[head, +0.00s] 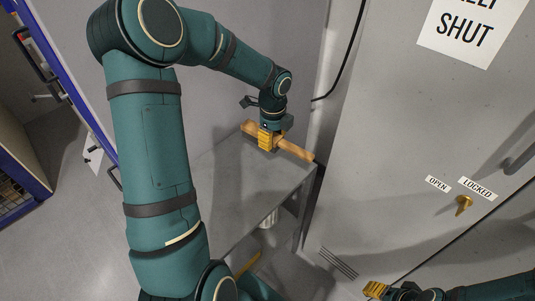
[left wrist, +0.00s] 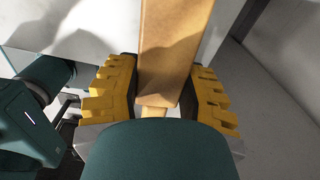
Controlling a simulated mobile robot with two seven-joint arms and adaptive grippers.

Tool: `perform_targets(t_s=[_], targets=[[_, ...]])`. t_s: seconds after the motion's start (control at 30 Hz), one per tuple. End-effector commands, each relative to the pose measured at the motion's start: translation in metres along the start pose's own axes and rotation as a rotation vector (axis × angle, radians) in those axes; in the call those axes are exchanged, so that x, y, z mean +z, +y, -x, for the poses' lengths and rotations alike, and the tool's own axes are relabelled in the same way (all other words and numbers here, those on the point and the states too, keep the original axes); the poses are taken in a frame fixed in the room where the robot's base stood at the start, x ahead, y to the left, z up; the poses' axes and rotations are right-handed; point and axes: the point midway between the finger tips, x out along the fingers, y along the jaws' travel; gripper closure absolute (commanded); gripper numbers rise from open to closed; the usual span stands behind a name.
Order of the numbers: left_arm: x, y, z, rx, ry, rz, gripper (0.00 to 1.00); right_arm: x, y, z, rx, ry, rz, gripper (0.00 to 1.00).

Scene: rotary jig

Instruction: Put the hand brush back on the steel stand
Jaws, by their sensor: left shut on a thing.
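The hand brush (head: 292,149) is a long light-wood piece with a handle end toward the right. My left gripper (head: 269,140) has yellow fingers closed across its middle. In the left wrist view, the brush's wooden body (left wrist: 172,50) runs between the two yellow fingers. The steel stand (head: 240,188) is a grey flat-topped table, and the brush is over its far end. I cannot tell whether the brush touches the top. Bristles are not visible. My right gripper (head: 377,289) shows only in part at the bottom edge, away from the stand, and its opening is unclear.
A grey cabinet door (head: 400,140) with a brass key switch (head: 464,203) and OPEN and LOCKED labels stands right of the stand. A grey wall is behind. A light cylindrical container (head: 268,219) is under the stand top. The near part of the top is clear.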

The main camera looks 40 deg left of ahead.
Motion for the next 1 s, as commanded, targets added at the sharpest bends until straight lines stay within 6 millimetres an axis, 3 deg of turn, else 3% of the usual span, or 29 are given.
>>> perform_targets(t_s=[0.27,0.53,1.0], targets=[[0.015,0.001,-0.004,0.000,-0.002,-0.113,1.00,0.001,0.002,-0.005,0.000,-0.002,0.001,0.53],[0.014,0.001,-0.050,0.001,-0.002,-0.114,1.00,0.000,0.007,-0.018,0.000,0.004,0.002,0.53],[0.014,0.001,-0.098,-0.001,-0.003,-0.112,1.00,-0.002,0.011,-0.030,0.001,0.011,0.003,0.53]])
